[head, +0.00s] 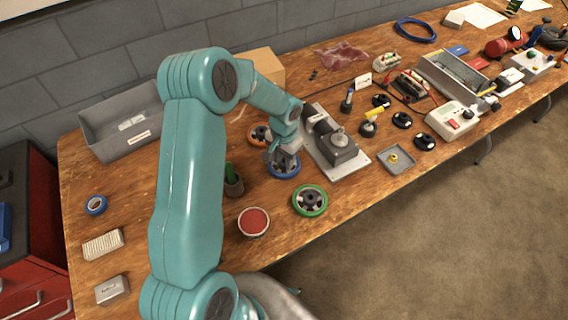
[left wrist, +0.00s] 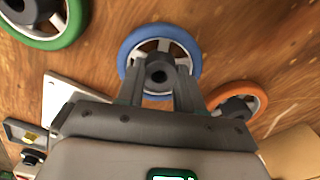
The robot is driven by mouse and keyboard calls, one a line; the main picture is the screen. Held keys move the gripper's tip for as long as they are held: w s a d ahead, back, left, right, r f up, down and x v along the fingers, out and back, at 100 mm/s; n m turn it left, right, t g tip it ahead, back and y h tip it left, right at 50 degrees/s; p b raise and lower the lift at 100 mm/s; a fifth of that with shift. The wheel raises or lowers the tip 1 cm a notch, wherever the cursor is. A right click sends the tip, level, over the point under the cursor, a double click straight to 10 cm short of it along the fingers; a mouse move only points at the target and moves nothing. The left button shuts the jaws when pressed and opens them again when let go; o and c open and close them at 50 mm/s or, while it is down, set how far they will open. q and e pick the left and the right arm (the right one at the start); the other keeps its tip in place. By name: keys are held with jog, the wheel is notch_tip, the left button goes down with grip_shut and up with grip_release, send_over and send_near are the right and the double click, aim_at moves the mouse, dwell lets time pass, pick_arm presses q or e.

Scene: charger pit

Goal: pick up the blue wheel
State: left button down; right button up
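The blue wheel (head: 283,168) lies flat on the wooden bench, between the orange wheel (head: 261,133) and the green wheel (head: 310,200). My left gripper (head: 284,158) is right over it, pointing down. In the left wrist view, the blue wheel (left wrist: 186,42) has a dark hub and pale spokes. The fingers of my left gripper (left wrist: 159,78) are spread, one on each side of the hub; I cannot tell whether they touch it. The near part of the wheel is hidden by the gripper. My right gripper is not in view.
A grey motor on a white plate (head: 357,166) stands close right of the blue wheel. A dark cup with a green item (head: 233,187) and a red-topped tin (head: 254,221) stand to the left and front. A grey bin (head: 98,132) is at the back left.

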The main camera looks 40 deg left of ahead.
pick_arm(q)
jog(key=shift+w+r, duration=0.1)
jog(key=shift+r, duration=0.45)
notch_tip(320, 180, up, 19)
dwell(1.4)
